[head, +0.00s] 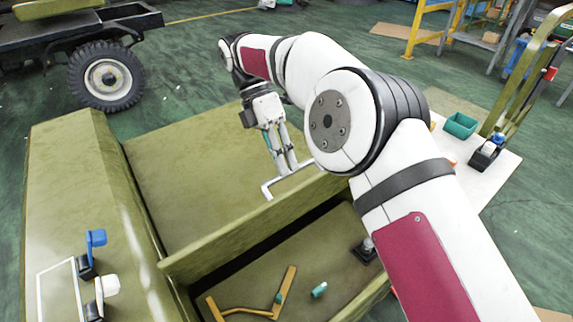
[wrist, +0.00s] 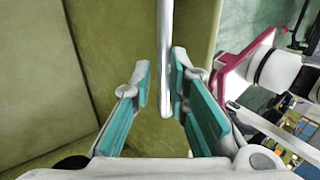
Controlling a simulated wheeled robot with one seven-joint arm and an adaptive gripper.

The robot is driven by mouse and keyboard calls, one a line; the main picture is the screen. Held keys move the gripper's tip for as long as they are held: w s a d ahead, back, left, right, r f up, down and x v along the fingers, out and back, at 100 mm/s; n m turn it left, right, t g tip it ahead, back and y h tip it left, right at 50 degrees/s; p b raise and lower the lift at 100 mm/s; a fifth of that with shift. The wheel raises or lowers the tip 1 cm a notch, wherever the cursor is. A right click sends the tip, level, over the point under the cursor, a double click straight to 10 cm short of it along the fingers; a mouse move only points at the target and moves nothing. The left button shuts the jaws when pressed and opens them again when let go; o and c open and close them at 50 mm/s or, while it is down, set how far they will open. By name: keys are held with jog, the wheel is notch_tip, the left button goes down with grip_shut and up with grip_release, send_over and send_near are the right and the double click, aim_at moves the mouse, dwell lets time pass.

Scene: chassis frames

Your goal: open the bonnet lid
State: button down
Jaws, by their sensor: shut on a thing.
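The bonnet lid (head: 190,165) is a broad olive-green panel in the middle of the head view. A white bar handle (head: 272,188) stands near its right front edge. My gripper (head: 283,168) reaches down to the handle and is shut on it. In the wrist view, the white handle (wrist: 165,50) runs between the teal finger pads of my gripper (wrist: 160,85), close against the right pad. The olive lid also shows behind the fingers in the wrist view (wrist: 115,35). A dark gap shows along the front edge; how far the lid is raised is hard to tell.
In front of the lid is an open bay (head: 240,285) with an orange bracket (head: 284,290) and a small teal piece (head: 319,290). Blue (head: 95,238) and white (head: 104,286) levers stand at left. A white table (head: 488,172) with a green bin (head: 460,126) is at right.

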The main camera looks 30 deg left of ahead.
jog(key=shift+s+a+f, duration=0.1)
jog(key=shift+a+f, duration=0.1)
jog(key=shift+f, duration=0.4)
jog(key=shift+s+a+f, duration=0.1)
jog(key=shift+a+f, duration=0.05)
jog(key=shift+f, duration=0.4)
jog(key=c, duration=1.6)
grip_release()
jog(key=shift+w+a+f, duration=0.1)
jog(key=shift+w, duration=0.05)
jog(key=shift+c, duration=0.3)
